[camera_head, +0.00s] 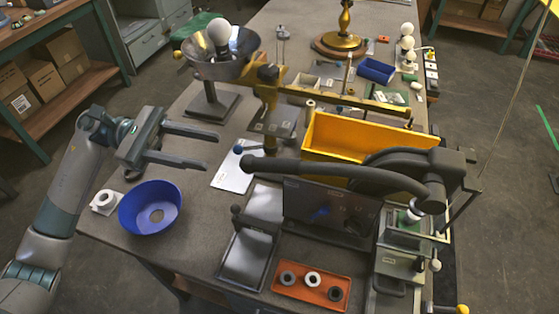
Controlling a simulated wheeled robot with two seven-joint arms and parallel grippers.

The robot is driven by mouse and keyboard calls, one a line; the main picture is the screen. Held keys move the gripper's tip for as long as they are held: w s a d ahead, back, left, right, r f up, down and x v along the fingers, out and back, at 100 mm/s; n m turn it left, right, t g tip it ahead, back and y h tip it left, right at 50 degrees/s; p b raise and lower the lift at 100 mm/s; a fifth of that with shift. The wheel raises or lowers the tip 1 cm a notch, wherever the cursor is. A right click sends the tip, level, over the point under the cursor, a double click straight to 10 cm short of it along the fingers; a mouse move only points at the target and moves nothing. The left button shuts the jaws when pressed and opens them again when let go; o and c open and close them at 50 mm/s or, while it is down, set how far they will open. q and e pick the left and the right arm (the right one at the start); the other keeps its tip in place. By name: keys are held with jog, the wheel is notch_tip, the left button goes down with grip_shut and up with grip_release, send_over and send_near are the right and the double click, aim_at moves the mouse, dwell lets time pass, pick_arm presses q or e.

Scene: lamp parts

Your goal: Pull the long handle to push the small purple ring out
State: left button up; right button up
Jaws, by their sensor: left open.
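The long dark grey handle (335,172) runs from its rounded free end at the left, in mid-table, to a dark press (425,172) on the right. It lies roughly level, in front of a yellow bin. I cannot make out a small purple ring; a small pale and green part (410,214) sits under the press head. My left gripper (210,150) is open and empty, its fingers pointing right, to the left of the handle's free end and apart from it. My right gripper is not in view.
A blue bowl with a central hole (135,213) and a white roll (104,202) stand at the left edge. The yellow bin (370,147) and an orange tray with rings (288,294) flank the handle.

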aim_at(279, 166)
pick_arm(q)
jog(key=p+x, duration=0.7)
jog(key=x, duration=0.7)
jog(key=shift+s+d+r, duration=0.1)
jog(key=shift+d+r, duration=0.05)
jog(key=shift+d, duration=0.15)
jog(key=shift+s+d+p, duration=0.2)
jog(key=shift+d+p, duration=0.3)
jog(key=shift+d, duration=0.2)
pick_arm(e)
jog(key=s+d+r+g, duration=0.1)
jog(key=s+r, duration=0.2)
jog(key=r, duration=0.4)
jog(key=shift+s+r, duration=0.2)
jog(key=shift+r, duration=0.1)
pick_arm(q)
grip_shut()
